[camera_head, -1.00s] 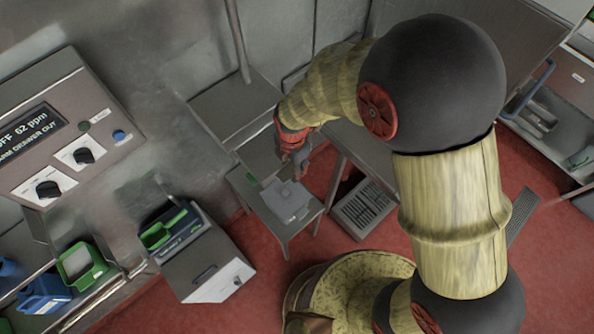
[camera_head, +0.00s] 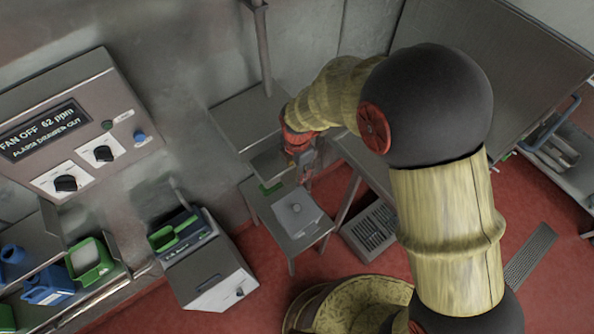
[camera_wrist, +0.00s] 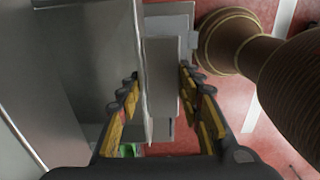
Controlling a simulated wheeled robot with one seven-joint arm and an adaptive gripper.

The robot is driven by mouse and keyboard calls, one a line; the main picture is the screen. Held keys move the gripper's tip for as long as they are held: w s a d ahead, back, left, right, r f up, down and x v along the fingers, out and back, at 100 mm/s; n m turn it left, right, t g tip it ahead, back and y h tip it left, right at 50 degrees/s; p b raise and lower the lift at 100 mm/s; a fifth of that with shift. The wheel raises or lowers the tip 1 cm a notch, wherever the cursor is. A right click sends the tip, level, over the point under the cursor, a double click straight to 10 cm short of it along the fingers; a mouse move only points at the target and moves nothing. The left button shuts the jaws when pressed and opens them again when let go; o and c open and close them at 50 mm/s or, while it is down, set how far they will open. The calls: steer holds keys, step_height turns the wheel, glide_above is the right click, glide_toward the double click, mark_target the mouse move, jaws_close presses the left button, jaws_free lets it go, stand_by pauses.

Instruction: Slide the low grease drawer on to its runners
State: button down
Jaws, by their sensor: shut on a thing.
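My gripper (camera_head: 304,166) is in the middle of the head view, above the back of a small grey table and beside a grey shelf. In the wrist view its fingers (camera_wrist: 165,108) stand either side of a narrow grey metal piece (camera_wrist: 161,75), which seems to be the grease drawer, and are shut on it. In the head view a grey box shape (camera_head: 271,163) shows just left of the gripper and looks like the same drawer. The runners cannot be made out. The panel display (camera_head: 45,130) reads "FAN OFF 62 ppm" and "ALARM DRAWER OUT".
A slatted grey crate (camera_head: 372,229) stands on the red floor to the right. A grey cabinet (camera_head: 208,270) stands left. Grey walls close in behind.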

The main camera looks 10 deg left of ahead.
steer(key=shift+w+a, duration=0.1)
steer(key=shift+w, duration=0.05)
steer(key=shift+w+a, duration=1.1)
steer(key=shift+a, duration=0.2)
steer(key=shift+w+a, duration=1.05)
steer(key=shift+a, duration=0.2)
steer(key=shift+w+a+r+b, duration=0.1)
steer(key=shift+b, duration=0.2)
steer(key=c, duration=1.4)
jaws_free()
steer(key=shift+c, duration=0.8)
steer(key=shift+o, duration=0.8)
